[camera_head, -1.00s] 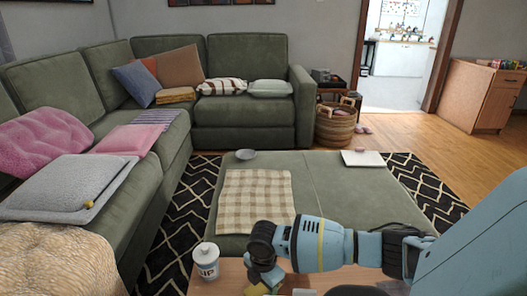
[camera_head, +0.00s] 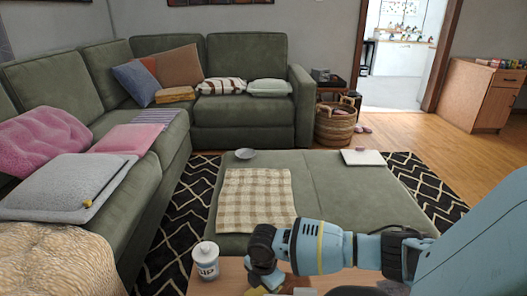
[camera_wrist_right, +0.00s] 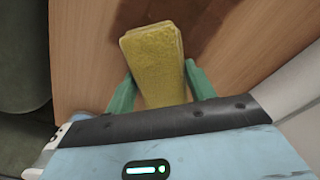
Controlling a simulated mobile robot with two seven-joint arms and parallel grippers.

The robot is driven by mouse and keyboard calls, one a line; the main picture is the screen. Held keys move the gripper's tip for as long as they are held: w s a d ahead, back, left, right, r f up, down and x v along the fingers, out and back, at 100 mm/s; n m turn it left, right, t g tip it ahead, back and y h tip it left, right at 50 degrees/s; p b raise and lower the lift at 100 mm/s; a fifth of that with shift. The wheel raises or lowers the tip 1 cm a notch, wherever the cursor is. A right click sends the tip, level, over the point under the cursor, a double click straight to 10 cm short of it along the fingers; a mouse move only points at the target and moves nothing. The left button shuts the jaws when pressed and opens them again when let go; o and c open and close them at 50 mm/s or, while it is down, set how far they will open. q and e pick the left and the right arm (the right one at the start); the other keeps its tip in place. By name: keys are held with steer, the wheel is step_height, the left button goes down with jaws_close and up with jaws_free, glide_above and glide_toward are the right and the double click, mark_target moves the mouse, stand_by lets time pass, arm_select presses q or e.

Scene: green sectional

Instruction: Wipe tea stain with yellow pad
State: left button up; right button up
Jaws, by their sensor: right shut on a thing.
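The yellow pad (camera_wrist_right: 155,62) is held between the green fingers of my right gripper (camera_wrist_right: 160,82), close over the wooden table (camera_wrist_right: 85,45). I cannot tell if the pad touches the wood. In the head view my right gripper (camera_head: 265,282) is at the bottom edge, and only a sliver of the pad shows there. A darker brown patch (camera_wrist_right: 201,25) lies on the wood around the pad's far end in the wrist view. I cannot tell if it is the tea stain or a shadow. My left gripper is not in view.
A white lidded container (camera_head: 206,262) stands on the wooden table left of my right gripper. A green ottoman (camera_head: 330,190) with a checked cloth (camera_head: 256,195) lies behind the table. A green sectional (camera_head: 240,125) runs along the left and back.

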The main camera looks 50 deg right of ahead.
mark_target(284, 288)
steer(key=shift+f, duration=0.2)
